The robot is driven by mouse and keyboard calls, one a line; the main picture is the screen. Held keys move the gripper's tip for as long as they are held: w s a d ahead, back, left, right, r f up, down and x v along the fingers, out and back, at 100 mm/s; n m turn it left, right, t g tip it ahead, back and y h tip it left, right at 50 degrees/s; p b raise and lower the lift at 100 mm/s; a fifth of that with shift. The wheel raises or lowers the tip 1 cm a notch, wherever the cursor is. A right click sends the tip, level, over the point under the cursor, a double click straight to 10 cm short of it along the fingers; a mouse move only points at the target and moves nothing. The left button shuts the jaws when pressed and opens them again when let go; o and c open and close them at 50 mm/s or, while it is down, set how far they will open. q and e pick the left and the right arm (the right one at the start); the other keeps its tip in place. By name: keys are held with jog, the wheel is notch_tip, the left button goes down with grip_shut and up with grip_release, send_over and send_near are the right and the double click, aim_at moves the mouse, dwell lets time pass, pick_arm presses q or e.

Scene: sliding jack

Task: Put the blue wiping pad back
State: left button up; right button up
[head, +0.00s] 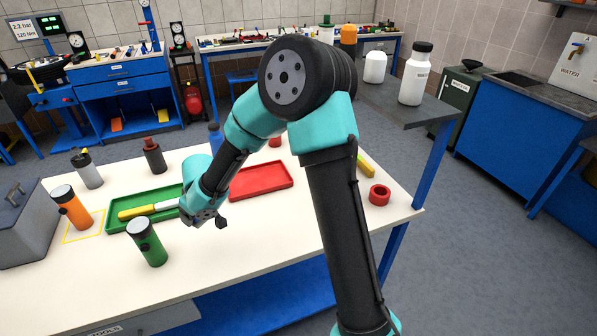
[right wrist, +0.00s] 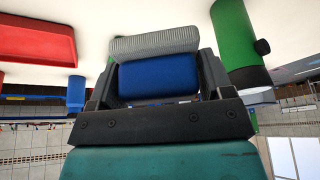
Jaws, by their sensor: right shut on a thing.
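The blue wiping pad (right wrist: 158,76) shows in the right wrist view, a blue block with a ribbed grey layer along one side. My right gripper (right wrist: 156,72) is shut on it, with one dark finger at each end of the pad. In the head view my right gripper (head: 206,216) is over the table by the right end of the green tray (head: 120,225). There the pad is hidden by the gripper and arm. I cannot tell how high the pad is above the table. My left gripper is in neither view.
The green tray holds a yellow-handled tool (head: 137,212). The red tray (head: 262,180) looks empty. A red ring (head: 379,195) lies at the right.

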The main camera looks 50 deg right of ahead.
jog(key=s+d+f+m+h, duration=0.1)
jog(key=d+f+m, duration=0.2)
jog(key=d, duration=1)
jog(key=s+d+f+m+h, duration=0.2)
jog(key=d+m, duration=0.3)
jog(key=d, duration=0.8)
jog(key=s+d+f+m+g+h, duration=0.1)
jog(key=d+f+m, duration=0.3)
jog(key=d, duration=1)
jog(key=shift+s+h, duration=0.3)
jog(key=shift+s, duration=0.15)
jog(key=shift+w, duration=0.1)
jog(key=w+d, duration=0.3)
jog(key=d, duration=0.1)
jog(key=w+d+f, duration=0.1)
jog(key=w+d, duration=0.6)
jog(key=shift+w+d+f, duration=0.1)
jog(key=shift+d+f, duration=0.05)
jog(key=shift+d, duration=0.2)
jog(key=shift+w+d, duration=0.15)
jog(key=shift+f, duration=1.8)
jog(key=shift+f, duration=0.1)
